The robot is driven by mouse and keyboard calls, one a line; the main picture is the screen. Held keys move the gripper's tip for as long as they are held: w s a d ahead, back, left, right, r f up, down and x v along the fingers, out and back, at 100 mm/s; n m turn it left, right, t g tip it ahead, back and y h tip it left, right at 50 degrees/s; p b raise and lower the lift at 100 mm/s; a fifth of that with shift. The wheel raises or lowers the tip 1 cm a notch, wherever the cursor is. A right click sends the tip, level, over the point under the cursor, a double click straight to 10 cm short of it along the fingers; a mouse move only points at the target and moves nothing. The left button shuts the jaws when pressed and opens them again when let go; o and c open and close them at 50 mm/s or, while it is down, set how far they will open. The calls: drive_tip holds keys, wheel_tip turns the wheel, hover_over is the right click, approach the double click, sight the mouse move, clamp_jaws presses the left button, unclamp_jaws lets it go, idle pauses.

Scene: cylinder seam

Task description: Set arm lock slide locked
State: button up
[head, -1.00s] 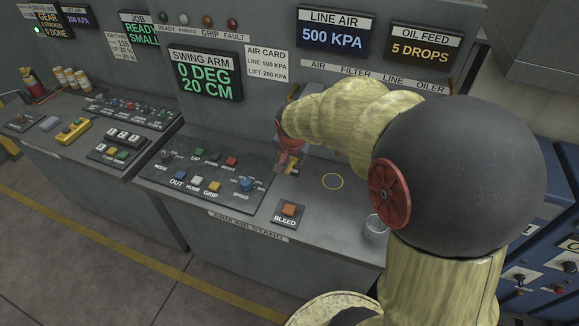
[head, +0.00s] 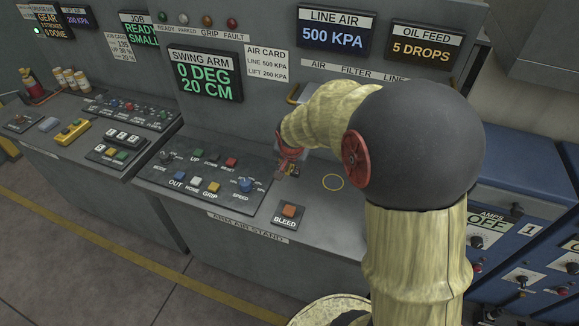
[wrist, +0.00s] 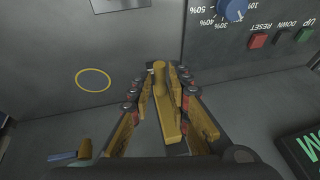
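The arm lock slide appears to be the yellow bar with a raised round knob (wrist: 159,78) in the middle of the wrist view. It lies on the grey desk top beside the control panel. My gripper (wrist: 161,75) is over it, with one finger on each side of the knob. The fingers are apart, and a small gap seems to show beside the knob; contact is not clear. In the head view my gripper (head: 287,168) is low over the desk, right of the panel. My arm and fingers hide most of the slide there, and its lock marking cannot be read.
The button panel (head: 207,176) with the blue SPEED knob is left of my gripper. The orange BLEED button (head: 289,211) is in front. A yellow ring (head: 333,182) marks bare desk to the right. The upright console wall (head: 260,120) stands close behind.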

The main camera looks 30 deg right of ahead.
sight(289, 170)
clamp_jaws()
idle(0.5)
wheel_tip(289, 170, up, 5)
drive_tip(key=shift+r+p, duration=0.1)
drive_tip(key=shift+p, duration=1.15)
drive_tip(key=shift+w, duration=0.1)
drive_tip(key=shift+o, duration=2)
unclamp_jaws()
